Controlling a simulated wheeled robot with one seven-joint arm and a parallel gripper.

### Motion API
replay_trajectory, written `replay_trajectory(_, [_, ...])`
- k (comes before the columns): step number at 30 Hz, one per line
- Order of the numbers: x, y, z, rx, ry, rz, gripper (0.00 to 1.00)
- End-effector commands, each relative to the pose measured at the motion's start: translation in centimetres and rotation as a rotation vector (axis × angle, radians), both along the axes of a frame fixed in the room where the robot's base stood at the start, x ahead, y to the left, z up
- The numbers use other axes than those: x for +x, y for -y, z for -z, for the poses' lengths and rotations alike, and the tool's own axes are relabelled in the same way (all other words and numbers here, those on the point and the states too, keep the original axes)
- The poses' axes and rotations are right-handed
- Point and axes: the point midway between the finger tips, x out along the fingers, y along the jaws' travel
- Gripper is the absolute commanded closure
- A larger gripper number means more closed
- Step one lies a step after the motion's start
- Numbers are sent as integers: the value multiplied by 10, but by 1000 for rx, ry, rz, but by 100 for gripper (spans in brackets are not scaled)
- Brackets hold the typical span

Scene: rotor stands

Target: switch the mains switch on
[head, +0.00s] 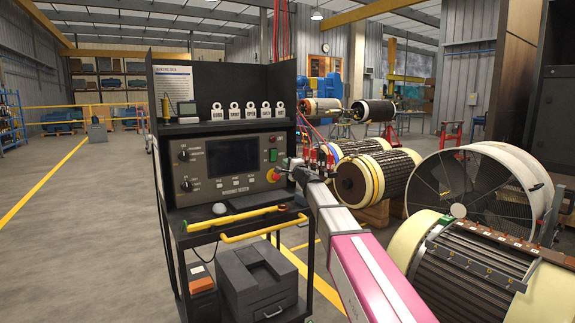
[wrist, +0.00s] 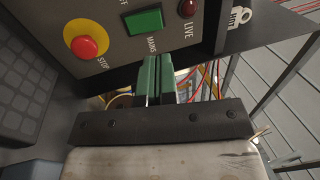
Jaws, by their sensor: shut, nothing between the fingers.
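The mains switch is a green rocker (wrist: 144,21) on the dark test panel, with the words OFF and MAINS printed beside it in the wrist view. In the head view, the green switch (head: 273,155) sits at the panel's right side. My gripper (wrist: 158,60) has its green fingers shut with nothing between them. The fingertips show just below the switch in the wrist view, apart from it in the picture; the exact gap is hard to judge. In the head view my gripper (head: 291,168) is at the panel's right edge, small and partly unclear.
A red stop button with a yellow collar (wrist: 87,47) is close to the switch, and a dark red LIVE lamp (wrist: 188,8) is on its other side. Red and yellow cables (wrist: 207,80) hang beyond the panel edge.

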Motion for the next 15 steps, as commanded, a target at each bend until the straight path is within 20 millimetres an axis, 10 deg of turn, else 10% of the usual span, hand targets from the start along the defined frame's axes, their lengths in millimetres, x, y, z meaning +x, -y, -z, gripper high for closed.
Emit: replay_trajectory(15, [79,-52,-22,0,0,1,100])
